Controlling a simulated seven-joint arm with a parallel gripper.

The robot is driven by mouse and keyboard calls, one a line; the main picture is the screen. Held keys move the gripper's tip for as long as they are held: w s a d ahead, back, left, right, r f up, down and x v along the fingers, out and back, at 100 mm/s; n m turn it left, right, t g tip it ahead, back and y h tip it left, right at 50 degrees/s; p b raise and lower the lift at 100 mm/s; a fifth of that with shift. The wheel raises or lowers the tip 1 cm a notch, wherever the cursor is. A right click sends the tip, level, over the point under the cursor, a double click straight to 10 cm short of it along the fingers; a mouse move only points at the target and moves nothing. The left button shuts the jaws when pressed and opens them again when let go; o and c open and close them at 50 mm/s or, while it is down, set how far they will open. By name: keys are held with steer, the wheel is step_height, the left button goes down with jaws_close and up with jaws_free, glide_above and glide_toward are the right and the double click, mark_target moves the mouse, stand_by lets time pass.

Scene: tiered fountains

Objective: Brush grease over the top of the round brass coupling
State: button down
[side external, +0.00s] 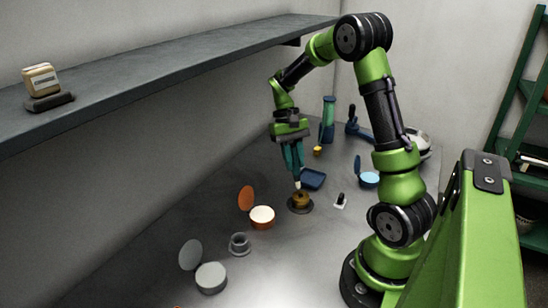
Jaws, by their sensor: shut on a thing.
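The round brass coupling (302,198) stands on a dark round base in the middle of the table. My gripper (294,168) points down just above it, its teal fingers shut on a thin tool, apparently the brush (297,184). Only the tool's pale lower end shows; it is at the coupling's top, and I cannot tell whether it touches. An open orange tin (262,217) with cream-coloured contents sits to the left, its lid raised. An open grey tin (211,278) is at the front left, and an open blue tin (368,179) is to the right.
A grey flanged fitting (239,244) stands between the orange and grey tins. A shelf (180,65) runs along the wall.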

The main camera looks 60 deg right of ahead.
steer(key=shift+f, duration=0.9)
steer(key=shift+a+r, duration=0.1)
steer(key=shift+a, duration=0.15)
steer(key=shift+s+a, duration=0.1)
steer(key=shift+a, duration=0.25)
